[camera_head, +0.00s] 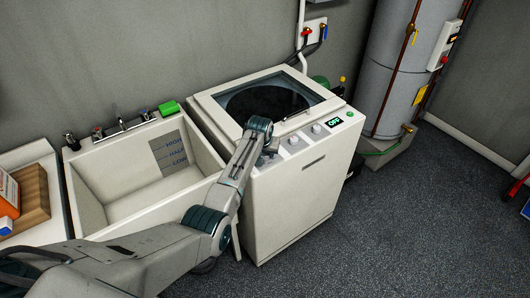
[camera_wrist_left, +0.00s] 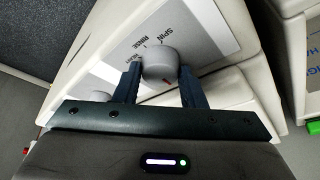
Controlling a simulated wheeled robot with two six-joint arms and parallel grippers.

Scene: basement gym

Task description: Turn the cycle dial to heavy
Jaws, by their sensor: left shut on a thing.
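The cycle dial (camera_wrist_left: 160,62) is a round grey knob on the sloped white panel of the washing machine (camera_head: 292,195). In the left wrist view, "SPIN" and "RINSE" are printed beside it, with a smaller label, hard to read, near the left finger. My left gripper (camera_wrist_left: 160,76) has one dark finger on each side of the dial and is shut on it. In the head view my left gripper (camera_head: 267,150) is at the left end of the control panel, and the arm hides the dial there. The dial's pointer is not clear. My right gripper is not in view.
More knobs (camera_head: 317,129) and a display reading "OFF" (camera_head: 334,122) are on the panel's right. A utility sink (camera_head: 92,205) with a green sponge (camera_head: 169,107) stands left of the washer. A grey tank (camera_head: 402,65) is behind right.

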